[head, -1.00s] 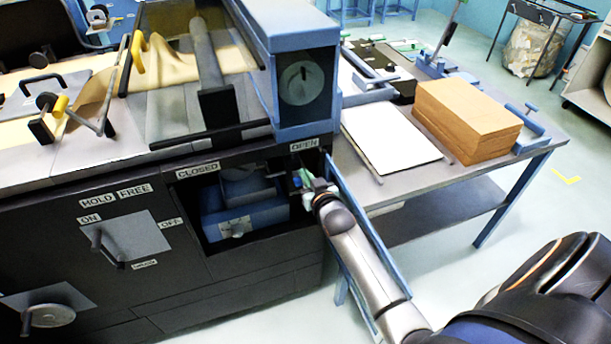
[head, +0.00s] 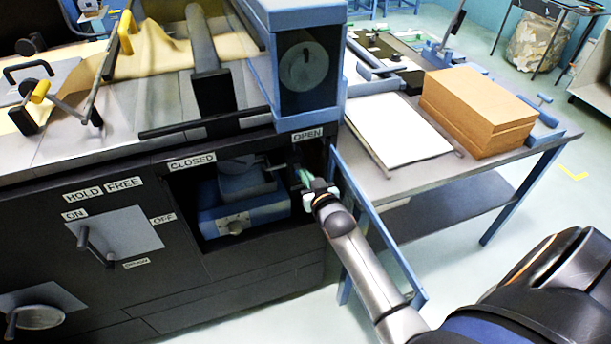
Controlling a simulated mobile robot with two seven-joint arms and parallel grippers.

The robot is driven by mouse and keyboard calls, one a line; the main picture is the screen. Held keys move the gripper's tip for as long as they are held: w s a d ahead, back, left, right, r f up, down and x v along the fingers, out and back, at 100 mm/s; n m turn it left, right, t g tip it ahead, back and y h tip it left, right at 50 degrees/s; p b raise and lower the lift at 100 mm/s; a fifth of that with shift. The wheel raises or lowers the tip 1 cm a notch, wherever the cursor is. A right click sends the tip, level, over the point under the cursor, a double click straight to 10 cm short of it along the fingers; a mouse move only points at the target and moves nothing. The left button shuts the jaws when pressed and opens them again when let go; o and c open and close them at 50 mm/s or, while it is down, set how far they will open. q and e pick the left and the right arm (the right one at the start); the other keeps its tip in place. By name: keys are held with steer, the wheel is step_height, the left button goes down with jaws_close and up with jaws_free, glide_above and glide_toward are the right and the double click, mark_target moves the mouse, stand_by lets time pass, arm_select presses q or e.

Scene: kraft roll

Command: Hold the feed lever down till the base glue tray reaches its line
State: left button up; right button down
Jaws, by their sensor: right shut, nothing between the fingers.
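My right gripper (head: 305,180) reaches into the right end of the open bay in the dark machine front, just below the OPEN label. Its fingers are shut with nothing between them. A small green part (head: 304,177) shows at the fingertips; I cannot tell whether it is the feed lever or whether the fingers touch it. My left gripper is not in view.
A side table (head: 398,180) carries a white sheet (head: 398,132) and a brown stack (head: 475,108). A switch lever (head: 95,245) and a crank (head: 38,317) stick out of the machine front at left.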

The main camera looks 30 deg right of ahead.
arm_select(q)
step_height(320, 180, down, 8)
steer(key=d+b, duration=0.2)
steer(key=b, duration=1)
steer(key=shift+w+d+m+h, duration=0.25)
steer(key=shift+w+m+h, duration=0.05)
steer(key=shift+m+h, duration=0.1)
arm_select(e)
steer(key=f+t, duration=0.1)
steer(key=f+t+h, duration=0.1)
steer(key=f+t, duration=0.2)
steer(key=t, duration=0.1)
steer(key=shift+s+f, duration=0.25)
steer(key=shift+s, duration=0.05)
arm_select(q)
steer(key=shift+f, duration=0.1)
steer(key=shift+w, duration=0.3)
